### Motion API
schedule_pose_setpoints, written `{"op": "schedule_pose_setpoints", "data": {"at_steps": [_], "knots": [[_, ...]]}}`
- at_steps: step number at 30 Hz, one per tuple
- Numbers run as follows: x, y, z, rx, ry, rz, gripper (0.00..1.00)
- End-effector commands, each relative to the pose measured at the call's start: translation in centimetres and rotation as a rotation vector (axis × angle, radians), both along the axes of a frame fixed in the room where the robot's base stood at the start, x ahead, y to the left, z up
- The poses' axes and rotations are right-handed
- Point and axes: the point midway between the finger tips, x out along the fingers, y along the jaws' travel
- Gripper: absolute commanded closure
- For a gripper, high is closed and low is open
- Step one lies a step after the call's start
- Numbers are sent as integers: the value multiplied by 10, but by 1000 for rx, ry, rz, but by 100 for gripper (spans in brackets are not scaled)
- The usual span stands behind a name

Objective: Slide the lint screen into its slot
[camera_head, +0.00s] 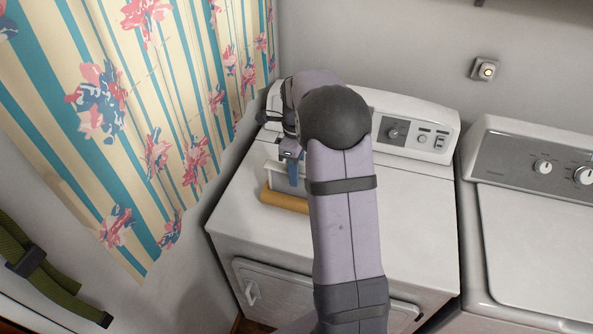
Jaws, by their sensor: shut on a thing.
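My gripper (291,165) is over the left part of the white dryer's top (250,225), partly hidden by my own arm. It is shut on a pale panel-like piece, which I take to be the lint screen (277,180). A blue part shows at the fingers, in front of the pale piece. A tan bar (283,198) lies along the lower edge of the pale piece. I cannot tell whether it belongs to the screen or whether it touches the dryer top. The slot is not visible; my arm covers much of the dryer's middle.
The dryer's control panel (415,130) rises at the back. A second machine (540,230) stands to the right across a narrow gap. A striped floral curtain (150,110) hangs close on the left. The dryer top right of my arm is clear.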

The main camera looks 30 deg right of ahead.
Motion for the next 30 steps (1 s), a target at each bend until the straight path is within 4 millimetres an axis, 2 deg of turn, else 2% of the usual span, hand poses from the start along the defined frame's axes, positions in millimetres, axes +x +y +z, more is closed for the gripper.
{"op": "schedule_pose_setpoints", "data": {"at_steps": [2,3,5,6,20,30], "knots": [[0,0,-3,1,1,0,95],[0,0,-4,1,1,0,73],[0,0,-3,1,1,0,59],[0,0,-3,1,1,0,57],[0,0,-3,-1,-2,0,57],[-1,3,44,-2,-4,1,57]]}}
